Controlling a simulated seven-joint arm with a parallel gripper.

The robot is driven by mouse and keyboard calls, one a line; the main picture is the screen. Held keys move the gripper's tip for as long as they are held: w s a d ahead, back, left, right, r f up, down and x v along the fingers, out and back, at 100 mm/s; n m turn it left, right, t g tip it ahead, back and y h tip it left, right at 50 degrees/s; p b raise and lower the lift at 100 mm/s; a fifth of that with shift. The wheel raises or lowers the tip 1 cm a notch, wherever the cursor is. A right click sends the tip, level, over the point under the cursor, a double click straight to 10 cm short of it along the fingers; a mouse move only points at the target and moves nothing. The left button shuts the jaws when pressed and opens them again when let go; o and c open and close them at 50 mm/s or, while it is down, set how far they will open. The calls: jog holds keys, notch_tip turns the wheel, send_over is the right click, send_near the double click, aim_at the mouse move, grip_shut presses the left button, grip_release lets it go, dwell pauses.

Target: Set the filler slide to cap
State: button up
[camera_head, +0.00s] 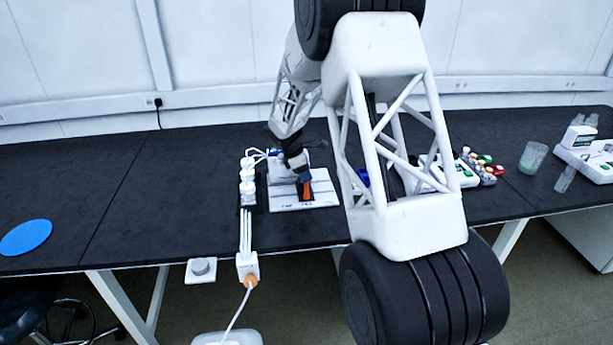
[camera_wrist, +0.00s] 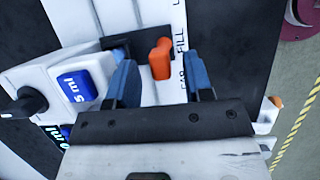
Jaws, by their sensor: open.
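The filler slide's orange handle (camera_wrist: 160,60) stands upright in a dark slot on a white panel (camera_wrist: 145,20). In the wrist view, printed FILL and CAP labels run beside it. In the head view the orange handle (camera_head: 305,190) is on the right side of the panel, nearer the right-hand label, though the print is small there. My gripper (camera_wrist: 161,70) is open, with one blue finger on each side of the handle. Gaps show between handle and fingers. In the head view my gripper (camera_head: 304,176) is low over the panel and covers part of it.
A blue "5 ml" display (camera_wrist: 76,86) and a black knob (camera_wrist: 22,103) sit left of the slide. Coloured-cap vials (camera_head: 483,168) and a clear beaker (camera_head: 532,157) are to the right. The left table is clear except a blue disc (camera_head: 26,237).

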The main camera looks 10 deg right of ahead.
jog(key=shift+x, duration=0.8)
grip_shut()
